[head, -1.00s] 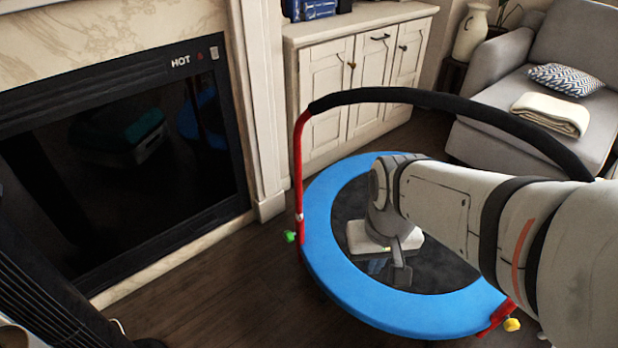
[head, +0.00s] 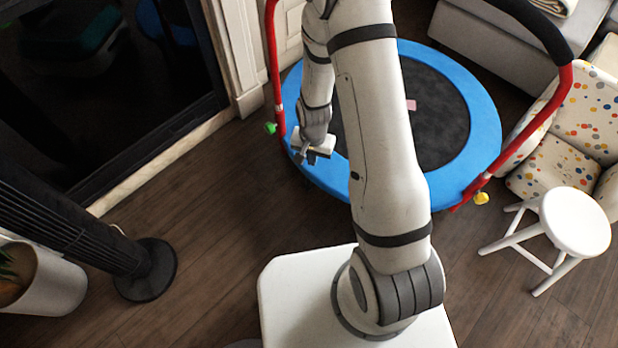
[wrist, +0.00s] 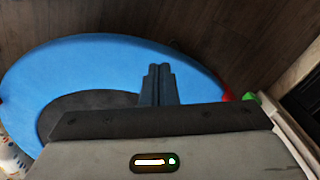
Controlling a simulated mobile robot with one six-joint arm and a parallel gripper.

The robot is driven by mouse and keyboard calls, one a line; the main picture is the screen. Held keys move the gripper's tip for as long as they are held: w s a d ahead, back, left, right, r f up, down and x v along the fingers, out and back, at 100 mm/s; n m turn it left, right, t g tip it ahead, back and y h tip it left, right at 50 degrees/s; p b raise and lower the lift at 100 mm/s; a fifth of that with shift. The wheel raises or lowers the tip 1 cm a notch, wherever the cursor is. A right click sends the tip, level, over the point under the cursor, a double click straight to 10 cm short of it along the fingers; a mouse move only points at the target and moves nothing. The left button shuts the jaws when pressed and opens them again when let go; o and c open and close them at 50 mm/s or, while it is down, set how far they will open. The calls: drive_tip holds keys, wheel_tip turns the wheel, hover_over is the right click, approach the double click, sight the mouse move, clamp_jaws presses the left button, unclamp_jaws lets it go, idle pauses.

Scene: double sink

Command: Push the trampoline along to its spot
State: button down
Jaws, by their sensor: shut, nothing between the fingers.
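The trampoline (head: 470,110) stands on the wooden floor in the head view, with a blue rim, a black mat and a red handle frame with a black padded top bar. A small pink patch lies on its mat. My gripper (head: 309,157) is shut and empty, at the rim's near-left side; I cannot tell whether it touches the rim. My arm hides the middle of the trampoline. In the wrist view the shut fingers (wrist: 158,84) show in front of the blue rim (wrist: 80,62), and part of the black mat shows behind my gripper body.
A white stool (head: 575,222) and a dotted armchair (head: 585,125) stand close at the trampoline's right. The dark fireplace (head: 100,80) is at the left. A black tower fan (head: 150,270) and a white planter (head: 45,285) stand lower left. Floor between fan and trampoline is clear.

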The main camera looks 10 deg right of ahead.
wheel_tip(320, 180, down, 19)
drive_tip(key=s+a+m+b, duration=0.1)
drive_tip(key=b, duration=0.3)
drive_tip(key=shift+w+d+r+b, duration=0.1)
drive_tip(key=shift+w+d+b, duration=0.25)
drive_tip(key=shift+w+d, duration=0.35)
drive_tip(key=shift+w+d+b, duration=0.3)
drive_tip(key=shift+w+d, duration=0.05)
drive_tip(key=shift+w, duration=0.55)
